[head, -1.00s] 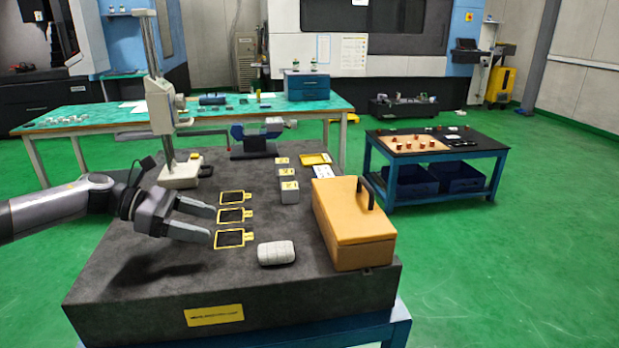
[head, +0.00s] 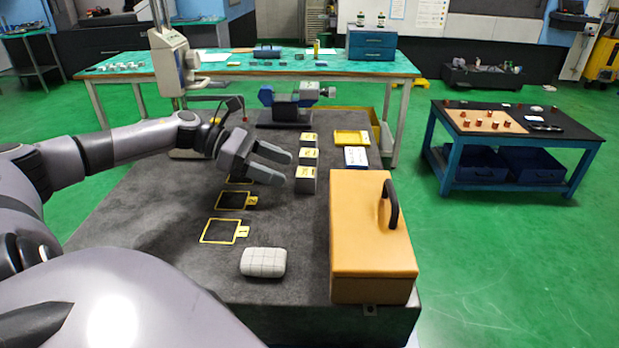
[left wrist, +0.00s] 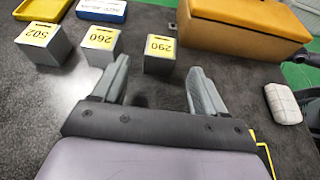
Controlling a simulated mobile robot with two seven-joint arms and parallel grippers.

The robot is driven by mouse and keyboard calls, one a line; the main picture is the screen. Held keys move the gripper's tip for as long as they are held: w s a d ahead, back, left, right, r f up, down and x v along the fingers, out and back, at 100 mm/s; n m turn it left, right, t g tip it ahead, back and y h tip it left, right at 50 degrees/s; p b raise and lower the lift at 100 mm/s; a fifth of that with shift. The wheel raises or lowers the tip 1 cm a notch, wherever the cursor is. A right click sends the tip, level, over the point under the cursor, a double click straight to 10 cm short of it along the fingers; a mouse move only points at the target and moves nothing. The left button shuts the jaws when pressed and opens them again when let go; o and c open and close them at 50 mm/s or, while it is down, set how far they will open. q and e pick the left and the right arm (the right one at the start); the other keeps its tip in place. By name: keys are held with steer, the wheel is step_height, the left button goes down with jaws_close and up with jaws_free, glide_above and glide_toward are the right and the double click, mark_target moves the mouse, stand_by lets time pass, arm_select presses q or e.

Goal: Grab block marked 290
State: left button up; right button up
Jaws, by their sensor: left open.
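The block marked 290 (left wrist: 160,55) is a small grey cube with a yellow label on top. In the head view it is the nearest of three blocks (head: 305,185). The block marked 260 (left wrist: 101,47) and the block marked 502 (left wrist: 45,43) stand in line with it. My left gripper (head: 286,168) is open and empty, pointing right toward the row of blocks. In the left wrist view block 290 shows ahead, between the lines of the two fingers, apart from them.
An orange case (head: 370,245) with a black handle stands right of the blocks. A white quilted pad (head: 263,262) lies nearer. Yellow-framed marks (head: 219,231) lie on the grey slab under the arm. A yellow tray (head: 351,137) and a white-blue box (head: 356,157) sit behind the case.

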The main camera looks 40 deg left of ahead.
mark_target(302, 172)
arm_select(q)
steer(key=shift+w+d+f, duration=0.15)
steer(key=shift+w+d, duration=0.1)
steer(key=shift+d, duration=0.1)
steer(key=shift+p+x, duration=0.8)
steer(key=shift+x, duration=1.1)
steer(key=shift+w+d+f, duration=0.2)
steer(key=shift+w+d, duration=0.2)
steer(key=shift+d, duration=0.1)
steer(key=c, duration=1.2)
steer(key=shift+o, duration=0.2)
steer(key=shift+r, duration=0.1)
